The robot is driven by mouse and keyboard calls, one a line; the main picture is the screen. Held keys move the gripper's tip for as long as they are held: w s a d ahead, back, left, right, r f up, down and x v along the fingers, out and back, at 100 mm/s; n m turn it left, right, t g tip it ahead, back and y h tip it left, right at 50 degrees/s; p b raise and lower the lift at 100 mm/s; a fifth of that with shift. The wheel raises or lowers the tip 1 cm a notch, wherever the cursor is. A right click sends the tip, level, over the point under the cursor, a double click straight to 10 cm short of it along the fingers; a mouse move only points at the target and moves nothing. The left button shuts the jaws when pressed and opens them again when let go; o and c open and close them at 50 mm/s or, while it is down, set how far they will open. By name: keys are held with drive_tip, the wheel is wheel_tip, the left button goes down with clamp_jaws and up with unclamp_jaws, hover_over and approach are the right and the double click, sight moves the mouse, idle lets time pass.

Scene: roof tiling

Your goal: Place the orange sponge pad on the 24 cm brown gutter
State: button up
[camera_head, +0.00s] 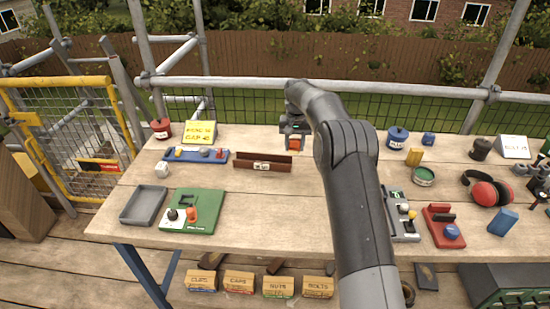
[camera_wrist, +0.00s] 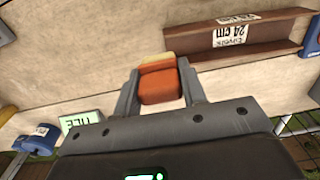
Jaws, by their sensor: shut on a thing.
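The orange sponge pad (camera_wrist: 160,86) is between the two fingers of my gripper (camera_wrist: 160,88) in the wrist view, with a lighter yellow-orange edge at its far side. In the head view the pad (camera_head: 295,141) shows as a small orange block under my gripper (camera_head: 294,143). My gripper is shut on it, just right of the brown gutter. The brown gutter (camera_head: 262,172) is a channel with a white label, lying on the bench; in the wrist view the gutter (camera_wrist: 265,48) is at the upper right, its label reading 24 cm. The pad is apart from the gutter.
A blue tray (camera_head: 196,155) with small parts lies left of the gutter. A green board (camera_head: 191,212) and a grey tray (camera_head: 144,206) are at the front left. Red ear defenders (camera_head: 488,190) lie at the right. Bench space in front of the gutter is clear.

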hover_over(278, 157)
drive_tip(key=s, duration=0.2)
wheel_tip(278, 157, down, 4)
drive_tip(key=shift+d+r, duration=0.1)
drive_tip(key=shift+f, duration=2)
drive_tip(key=o, duration=1)
drive_tip(key=shift+f, duration=0.1)
drive_tip(key=shift+c, duration=0.2)
